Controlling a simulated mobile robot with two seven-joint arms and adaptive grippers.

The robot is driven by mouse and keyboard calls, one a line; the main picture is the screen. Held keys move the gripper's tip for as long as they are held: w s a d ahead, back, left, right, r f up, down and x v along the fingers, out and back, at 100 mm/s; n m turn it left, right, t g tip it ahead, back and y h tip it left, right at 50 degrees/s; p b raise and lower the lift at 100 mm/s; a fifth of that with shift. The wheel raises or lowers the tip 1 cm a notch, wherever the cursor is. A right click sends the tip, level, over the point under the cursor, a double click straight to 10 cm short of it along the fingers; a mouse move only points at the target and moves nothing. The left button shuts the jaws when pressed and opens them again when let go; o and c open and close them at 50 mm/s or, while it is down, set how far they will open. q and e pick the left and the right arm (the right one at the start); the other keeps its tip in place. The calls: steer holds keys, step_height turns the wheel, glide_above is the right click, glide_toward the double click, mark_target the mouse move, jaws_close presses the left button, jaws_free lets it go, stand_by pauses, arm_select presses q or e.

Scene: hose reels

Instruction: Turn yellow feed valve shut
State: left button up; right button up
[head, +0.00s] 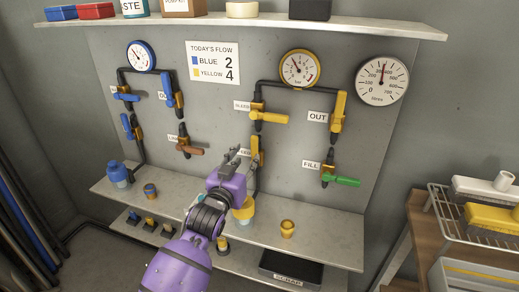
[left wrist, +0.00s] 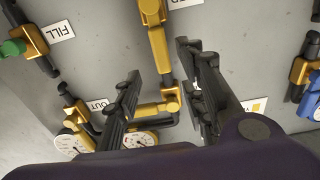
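The yellow feed valve (head: 255,148) is on the grey panel, on the lower middle pipe, its label partly hidden by my left gripper. Its yellow handle (left wrist: 160,48) stands roughly in line with the pipe. My left gripper (head: 241,162) is open in front of the panel, close to this valve. In the left wrist view, which looks upside down, the handle shows between the two spread dark fingers. I cannot tell whether the fingers touch it or how deep it sits between them. My right gripper is not in view.
The yellow bleed valve handle (head: 268,117) lies sideways just above. An out valve (head: 339,106) and green-handled fill valve (head: 340,180) are to the right, blue valves (head: 130,125) to the left.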

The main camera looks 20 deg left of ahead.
mark_target(253, 146)
arm_select(q)
steer(key=w, duration=0.7)
steer(key=shift+w, duration=0.3)
jaws_close()
